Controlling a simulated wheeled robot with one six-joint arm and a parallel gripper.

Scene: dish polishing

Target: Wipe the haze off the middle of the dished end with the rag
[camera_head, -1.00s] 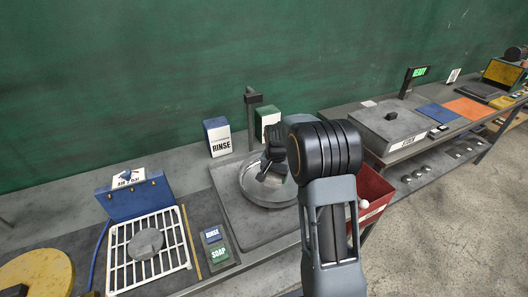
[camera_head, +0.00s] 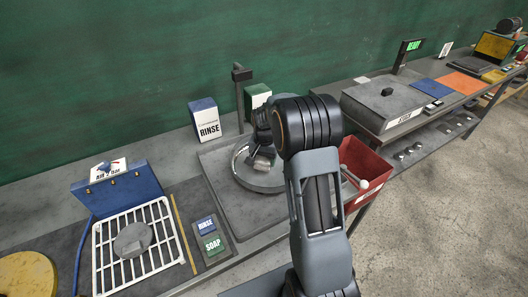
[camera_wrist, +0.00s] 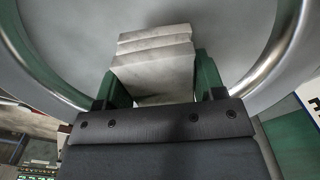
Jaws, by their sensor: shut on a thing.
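The dished end (camera_head: 258,183) is a shiny round metal dish on the grey bench. Its pale inside and bright rim fill much of the wrist view (camera_wrist: 283,62). My gripper (camera_head: 262,150) reaches over the dish. In the wrist view my gripper (camera_wrist: 158,84) is shut on the rag (camera_wrist: 154,62), a pale grey folded block between the green finger pads. The rag is over the inside of the dish; I cannot tell whether it touches. My arm hides the dish's right side in the head view. I cannot make out the haze.
A white and blue RINSE box (camera_head: 206,121) and a dark post (camera_head: 239,95) stand behind the dish. RINSE and SOAP pads (camera_head: 211,241) and a white rack (camera_head: 115,255) lie left. A red bin (camera_head: 362,165) is right of my arm.

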